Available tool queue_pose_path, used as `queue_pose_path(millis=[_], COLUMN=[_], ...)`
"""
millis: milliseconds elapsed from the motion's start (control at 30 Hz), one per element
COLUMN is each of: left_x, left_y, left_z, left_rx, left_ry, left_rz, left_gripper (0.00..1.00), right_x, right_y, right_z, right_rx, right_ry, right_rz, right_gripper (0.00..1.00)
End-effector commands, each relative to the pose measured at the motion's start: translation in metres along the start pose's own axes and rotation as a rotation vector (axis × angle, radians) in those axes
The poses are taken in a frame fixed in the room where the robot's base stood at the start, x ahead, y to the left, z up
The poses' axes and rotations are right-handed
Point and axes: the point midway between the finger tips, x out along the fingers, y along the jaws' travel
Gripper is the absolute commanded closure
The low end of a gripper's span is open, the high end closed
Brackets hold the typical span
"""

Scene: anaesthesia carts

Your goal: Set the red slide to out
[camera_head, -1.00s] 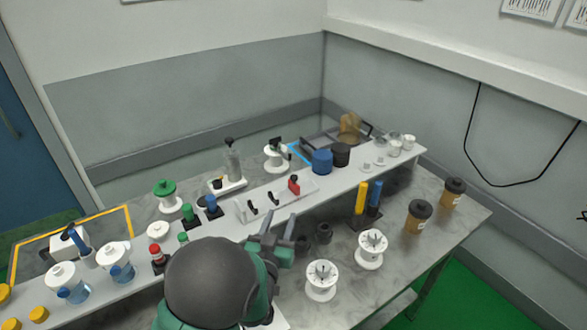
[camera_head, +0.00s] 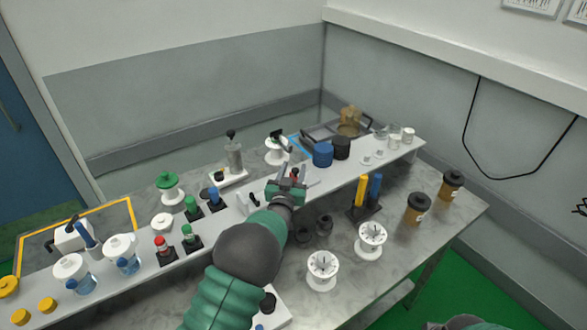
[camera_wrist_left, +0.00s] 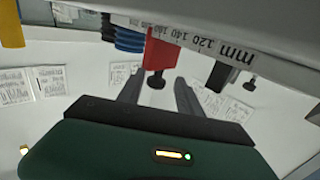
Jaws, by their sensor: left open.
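The red slide (camera_wrist_left: 161,48) hangs at the top middle of the left wrist view, with a black knob (camera_wrist_left: 156,81) at its lower end. It sits by a white scale strip (camera_wrist_left: 205,48) marked in mm. My left gripper (camera_wrist_left: 158,92) is open, its two fingers on either side of the knob; I cannot tell whether they touch it. My right gripper is out of view.
Blue (camera_head: 322,154) and black (camera_head: 341,148) jars stand on the shelf just right of the panel. Yellow (camera_head: 361,190) and blue upright handles stand in front on the right. White spools (camera_head: 322,270) and brown-bodied jars (camera_head: 416,210) are on the lower top.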

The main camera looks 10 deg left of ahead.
Motion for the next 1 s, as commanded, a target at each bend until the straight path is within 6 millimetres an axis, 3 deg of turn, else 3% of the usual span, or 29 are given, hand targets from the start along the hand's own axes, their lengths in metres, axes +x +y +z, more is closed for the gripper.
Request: queue_pose_path(millis=[267, 600, 1000], left_x=[0.0038, 0.0036, 0.0037], left_y=[0.0002, 0.0001, -0.0003], left_z=[0.0005, 0.0006, 0.0008], left_rx=[0.000, 0.000, 0.000], left_ry=[-0.001, -0.001, -0.001], left_rz=[0.000, 0.000, -0.001], left_gripper=[0.58, 1.00, 1.00], right_x=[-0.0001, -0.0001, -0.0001], right_y=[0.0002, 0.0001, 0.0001], right_z=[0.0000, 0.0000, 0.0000], right_rx=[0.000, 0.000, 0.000], right_ry=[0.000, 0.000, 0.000], right_rz=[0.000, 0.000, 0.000], right_gripper=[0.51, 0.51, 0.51])
